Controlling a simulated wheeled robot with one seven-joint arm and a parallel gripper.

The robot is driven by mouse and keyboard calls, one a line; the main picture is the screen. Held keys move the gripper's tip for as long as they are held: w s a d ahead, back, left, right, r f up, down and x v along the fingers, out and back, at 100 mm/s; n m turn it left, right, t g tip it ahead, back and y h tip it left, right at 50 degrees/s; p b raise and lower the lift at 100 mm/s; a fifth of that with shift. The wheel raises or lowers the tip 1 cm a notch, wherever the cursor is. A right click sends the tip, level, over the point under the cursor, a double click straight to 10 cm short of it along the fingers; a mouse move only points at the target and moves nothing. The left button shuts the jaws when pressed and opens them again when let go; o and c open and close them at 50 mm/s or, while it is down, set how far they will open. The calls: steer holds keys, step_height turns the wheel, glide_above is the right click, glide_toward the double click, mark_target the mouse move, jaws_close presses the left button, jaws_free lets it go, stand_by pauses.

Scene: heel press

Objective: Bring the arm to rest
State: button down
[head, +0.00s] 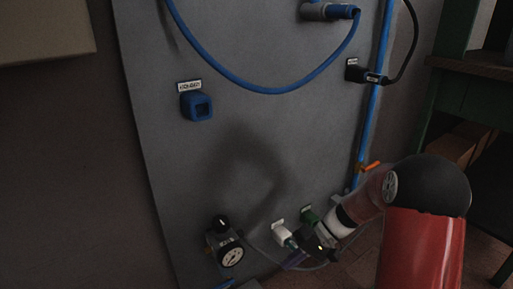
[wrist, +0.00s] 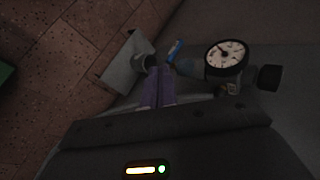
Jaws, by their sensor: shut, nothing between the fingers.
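My gripper (head: 292,261) is low at the panel's bottom edge, to the right of the round gauge. My red and black arm reaches it from the lower right. In the wrist view the purple fingers (wrist: 158,88) are together, with nothing seen between them. A grey box-like part (wrist: 122,64) and a small blue piece (wrist: 175,50) lie just beyond the fingertips. I cannot tell whether the fingers touch anything.
A gauge (head: 231,254) with a black knob (head: 221,224) is left of my gripper. White (head: 283,235) and green (head: 310,218) fittings are close by. A blue socket (head: 197,105), blue hose (head: 265,91) and black plug (head: 362,73) are higher. A shelf (head: 475,67) stands right.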

steer(key=s+d+r+m+t+h+p, duration=0.1)
steer(key=s+d+r+t+h+p, duration=0.2)
steer(key=s+r, duration=0.6)
steer(key=s+d+r+t+h+p, duration=0.3)
steer(key=s+r+t+h, duration=0.2)
steer(key=s+r, duration=0.5)
step_height(320, 180, up, 6)
steer(key=shift+m+h, duration=0.4)
steer(key=shift+h, duration=0.3)
